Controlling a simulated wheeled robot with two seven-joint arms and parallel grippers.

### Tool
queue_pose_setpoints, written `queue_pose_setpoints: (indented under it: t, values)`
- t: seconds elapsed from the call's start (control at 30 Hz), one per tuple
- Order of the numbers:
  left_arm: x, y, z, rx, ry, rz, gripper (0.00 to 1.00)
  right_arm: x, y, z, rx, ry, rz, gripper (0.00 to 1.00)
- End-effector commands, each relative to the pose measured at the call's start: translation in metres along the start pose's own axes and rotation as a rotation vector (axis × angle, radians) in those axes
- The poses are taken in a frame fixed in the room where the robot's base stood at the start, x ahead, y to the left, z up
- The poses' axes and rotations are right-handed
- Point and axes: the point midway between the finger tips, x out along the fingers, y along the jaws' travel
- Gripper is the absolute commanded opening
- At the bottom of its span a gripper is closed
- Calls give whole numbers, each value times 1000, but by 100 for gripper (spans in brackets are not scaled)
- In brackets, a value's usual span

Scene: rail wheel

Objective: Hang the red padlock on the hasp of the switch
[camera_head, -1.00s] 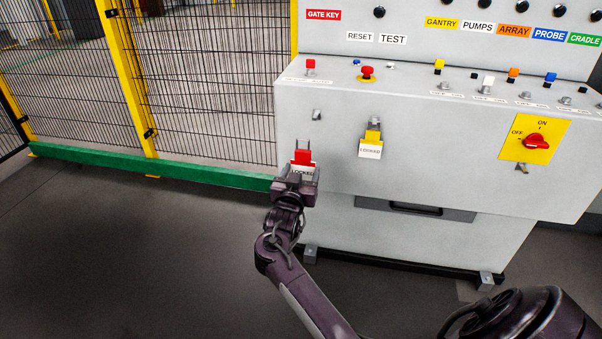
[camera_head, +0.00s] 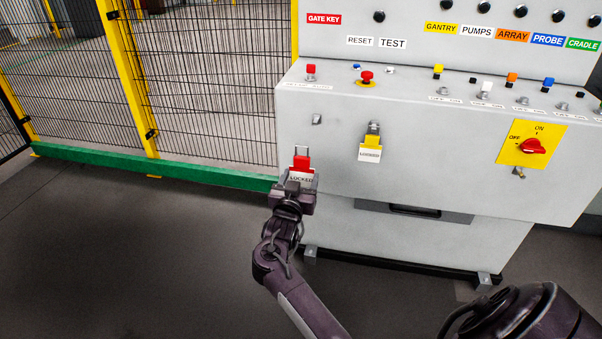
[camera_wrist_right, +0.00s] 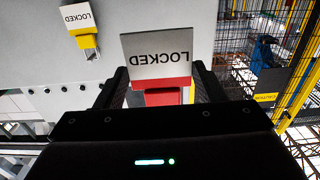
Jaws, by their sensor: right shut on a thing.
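The red padlock (camera_head: 301,163) with its white LOCKED tag (camera_head: 301,178) is upright, shackle up, in front of the left part of the grey cabinet. My right gripper (camera_head: 296,186) is shut on it. In the right wrist view the red padlock body (camera_wrist_right: 162,84) sits between the fingers. The switch (camera_head: 533,146) is a red knob on a yellow ON/OFF plate at the cabinet's right. Its metal hasp (camera_head: 519,173) sticks out just below the plate, empty, well to the right of the padlock. My left gripper is not in view.
A yellow padlock (camera_head: 371,142) with a LOCKED tag hangs on a bracket right of the red one; it also shows in the right wrist view (camera_wrist_right: 86,40). An empty bracket (camera_head: 317,119) is above the red padlock. Buttons line the sloped console top. A mesh fence (camera_head: 205,80) stands left.

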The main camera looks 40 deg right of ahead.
Motion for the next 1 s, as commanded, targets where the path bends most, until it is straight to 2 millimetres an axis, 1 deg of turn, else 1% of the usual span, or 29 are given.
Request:
queue_pose_setpoints:
  t: [0.03, 0.2, 0.47, 0.63, 1.0]
  values:
    - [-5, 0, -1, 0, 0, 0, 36, -4, 0, -3, 0, 0, 0, 39]
    - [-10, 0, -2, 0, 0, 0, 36, -14, 0, -2, 1, 0, -1, 39]
    - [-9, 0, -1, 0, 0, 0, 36, -14, 0, 0, 0, 1, 0, 39]
    - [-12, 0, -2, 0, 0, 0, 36, -18, 0, -1, 0, 1, -1, 39]
    - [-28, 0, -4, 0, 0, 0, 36, -42, 0, -2, 1, 1, -1, 39]
